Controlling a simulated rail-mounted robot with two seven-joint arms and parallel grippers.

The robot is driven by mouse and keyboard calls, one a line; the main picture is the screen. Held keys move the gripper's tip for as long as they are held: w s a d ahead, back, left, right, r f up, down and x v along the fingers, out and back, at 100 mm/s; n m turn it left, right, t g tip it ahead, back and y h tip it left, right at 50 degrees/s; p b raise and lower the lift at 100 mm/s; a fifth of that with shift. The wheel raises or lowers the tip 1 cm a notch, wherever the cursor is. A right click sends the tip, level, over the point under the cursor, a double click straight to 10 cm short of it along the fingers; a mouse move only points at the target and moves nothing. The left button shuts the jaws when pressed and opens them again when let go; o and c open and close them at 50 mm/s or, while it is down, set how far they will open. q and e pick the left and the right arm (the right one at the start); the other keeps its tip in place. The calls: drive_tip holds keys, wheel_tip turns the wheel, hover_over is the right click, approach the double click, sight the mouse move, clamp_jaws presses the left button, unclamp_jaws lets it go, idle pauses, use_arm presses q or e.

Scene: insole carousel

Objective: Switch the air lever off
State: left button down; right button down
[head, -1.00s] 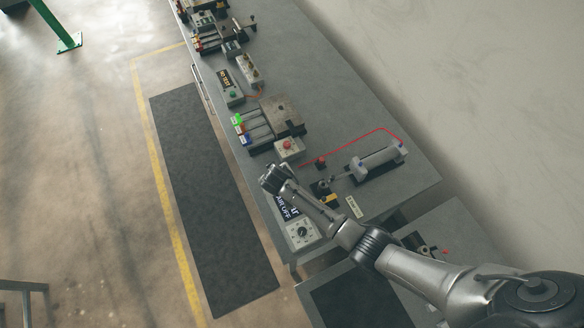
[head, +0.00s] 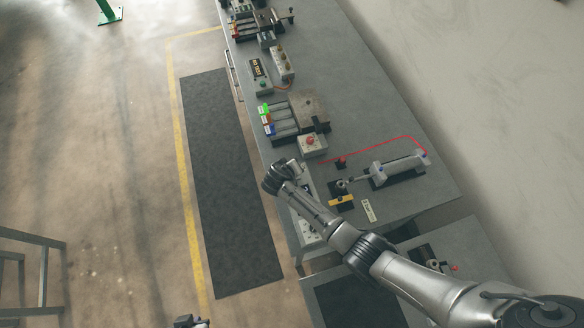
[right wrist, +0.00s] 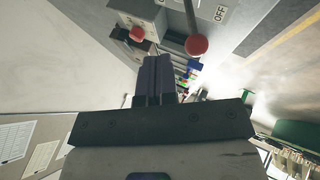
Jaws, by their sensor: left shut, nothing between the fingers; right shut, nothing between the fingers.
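The air lever shows in the right wrist view as a grey stem with a red ball knob (right wrist: 197,45), beside a plate marked OFF (right wrist: 221,13). My right gripper (right wrist: 157,60) is shut and empty. Its dark fingertips are just left of the knob in that view, with a small gap in the picture; contact cannot be told. In the head view my right gripper (head: 277,176) is over the table's left edge, and the arm hides the lever and most of its panel. My left gripper (head: 190,322) just shows at the bottom edge, shut and empty, over the floor.
A red button box (head: 311,143) stands just beyond my right gripper. A cylinder fixture (head: 395,167) with a red hose lies to the right. Several coloured slots (head: 282,119) are farther along the table. A dark mat (head: 225,190) covers clear floor on the left.

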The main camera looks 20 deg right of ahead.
drive_tip(key=shift+r, duration=0.2)
drive_tip(key=d+r+p+v, duration=0.1)
drive_tip(key=d+p+v, duration=0.1)
drive_tip(key=v, duration=1)
drive_tip(key=shift+p, duration=0.65)
drive_tip(key=shift+r, duration=0.15)
